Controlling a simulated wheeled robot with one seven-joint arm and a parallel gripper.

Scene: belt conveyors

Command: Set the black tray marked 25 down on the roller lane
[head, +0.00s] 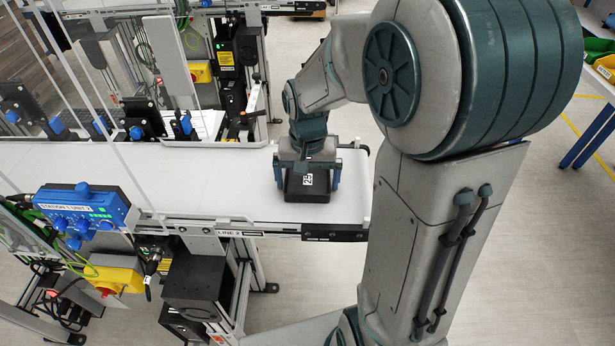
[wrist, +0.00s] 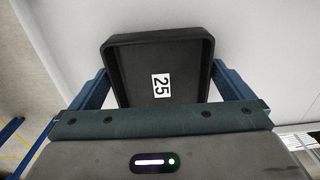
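The black tray marked 25 (wrist: 136,83) is a shallow square tray with a white number label on its floor. In the head view the black tray (head: 307,190) is at the right end of the white belt. Whether it rests on the belt or hangs just above is hard to tell. My gripper (wrist: 160,70) reaches down over it with one blue finger at each of two opposite walls. Both fingertips appear to touch the walls. In the head view my gripper (head: 307,175) straddles the tray. No roller lane is clearly visible.
The white belt (head: 215,178) is clear to the left of the tray. A blue control box (head: 85,210) stands at its front edge, and blue-knobbed brackets (head: 140,118) line its back edge. Another conveyor (head: 110,5) runs behind. Colored bins (head: 600,60) are at the far right.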

